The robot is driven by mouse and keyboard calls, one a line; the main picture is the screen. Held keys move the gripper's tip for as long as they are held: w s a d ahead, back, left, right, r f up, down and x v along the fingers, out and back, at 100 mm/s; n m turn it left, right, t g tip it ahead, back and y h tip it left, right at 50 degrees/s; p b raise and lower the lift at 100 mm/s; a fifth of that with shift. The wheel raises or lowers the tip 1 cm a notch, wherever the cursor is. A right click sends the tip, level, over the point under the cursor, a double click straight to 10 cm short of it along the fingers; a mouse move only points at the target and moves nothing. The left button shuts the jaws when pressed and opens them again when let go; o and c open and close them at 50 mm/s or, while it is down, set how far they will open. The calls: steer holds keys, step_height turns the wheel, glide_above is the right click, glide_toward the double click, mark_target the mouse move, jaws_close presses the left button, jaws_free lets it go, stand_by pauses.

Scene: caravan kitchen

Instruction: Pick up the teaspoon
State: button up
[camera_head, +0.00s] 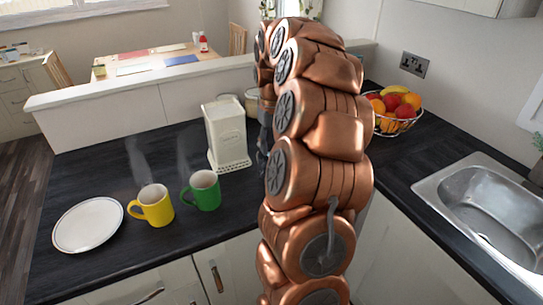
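I see no teaspoon in the head view. My copper-coloured arm rises through the middle of the picture and covers part of the worktop behind it. My gripper is not visible, so I cannot see its fingers or whether it holds anything. A dark worktop (110,180) runs across the left and middle. On it stand a yellow mug (156,208) and a green mug (206,193), both steaming, with a white plate (88,225) to their left.
A tall white container (228,135) stands behind the green mug, close to my arm. A wire fruit bowl (398,124) is right of my arm, and a metal sink (475,205) is at the right. A low white partition (150,86) edges the worktop's back. Worktop behind the plate is clear.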

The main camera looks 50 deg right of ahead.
mark_target(269, 154)
steer(key=shift+a+f+p, duration=0.1)
steer(key=shift+f+p, duration=0.4)
steer(key=shift+f, duration=1.05)
steer(key=shift+c, duration=0.3)
jaws_close()
